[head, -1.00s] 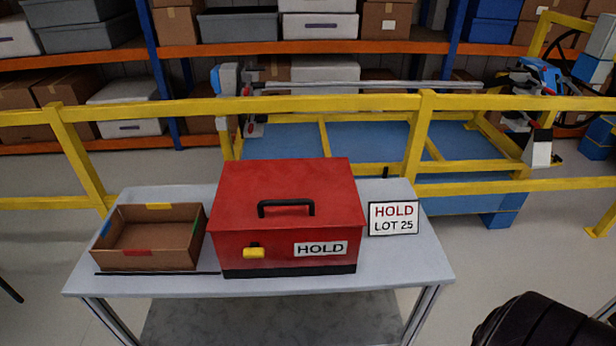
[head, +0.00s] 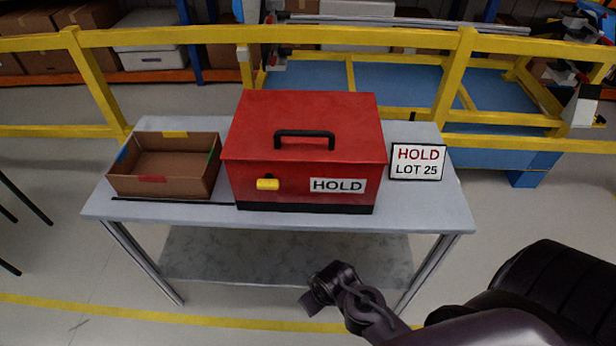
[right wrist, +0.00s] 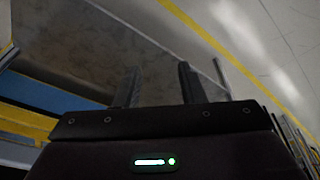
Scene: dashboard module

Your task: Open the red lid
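A red box with a red lid (head: 300,110) stands closed on a grey table. A black handle (head: 304,135) sits on top of the lid. A yellow latch (head: 267,184) and a "HOLD" label (head: 338,186) are on the front face. My right arm comes in from the lower right in the head view, its end (head: 325,288) in front of and below the tabletop, apart from the box. The right wrist view shows the right gripper's two dark fingers (right wrist: 159,87) spread apart with nothing between them. My left gripper is not in view.
An open cardboard tray (head: 115,185) stands left of the box on the grey table (head: 420,212). A "HOLD LOT 25" sign (head: 417,163) stands to its right. A yellow rail (head: 350,36) runs behind the table. A lower shelf (head: 290,255) lies under the tabletop.

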